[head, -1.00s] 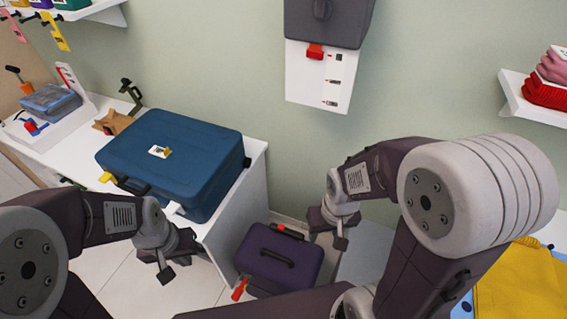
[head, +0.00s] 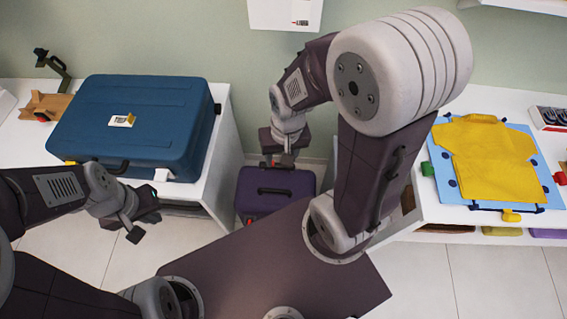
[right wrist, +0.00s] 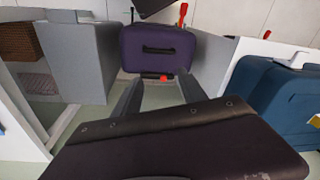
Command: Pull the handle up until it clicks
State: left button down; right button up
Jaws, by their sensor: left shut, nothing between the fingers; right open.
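A purple suitcase (head: 272,195) stands on the floor in the gap between the white furniture. A black carry handle (head: 275,191) lies on its top. In the right wrist view the purple suitcase (right wrist: 155,50) shows with a red-marked handle piece (right wrist: 163,78) at its near edge. My right gripper (right wrist: 160,88) is open, its fingers either side of that red piece in the picture; I cannot tell whether they touch it. In the head view my right gripper (head: 279,162) is over the suitcase's wall-side edge and hides part of it. My left gripper (head: 134,226) is shut and empty, away from the suitcase.
A big blue suitcase (head: 140,120) lies on the white bench (head: 222,140) at left. At right, a yellow shirt (head: 485,150) lies on a blue board on a white counter (head: 505,97). The gap around the purple suitcase is narrow. Tiled floor (head: 420,275) is clear in front.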

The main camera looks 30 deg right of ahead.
jog(key=w+d+f+m+y+b, duration=0.25)
jog(key=w+f+m+b, duration=0.6)
jog(key=m, duration=0.55)
jog(key=w+d+f+m+t+y+b, duration=0.1)
jog(key=d+f+m+b, duration=0.8)
jog(key=f, duration=0.6)
jog(key=shift+n, duration=0.6)
jog(key=b+x, duration=0.1)
jog(key=x, duration=0.3)
jog(key=b+x, duration=0.1)
jog(key=x, duration=0.3)
jog(key=shift+w+d+f, duration=0.15)
jog(key=shift+w+f, duration=0.15)
jog(key=shift+f, duration=0.05)
pick_arm(q)
notch_tip(320, 180, down, 20)
jog(key=shift+s+d+r, duration=0.15)
jog(key=shift+d, duration=0.1)
pick_arm(e)
grip_shut()
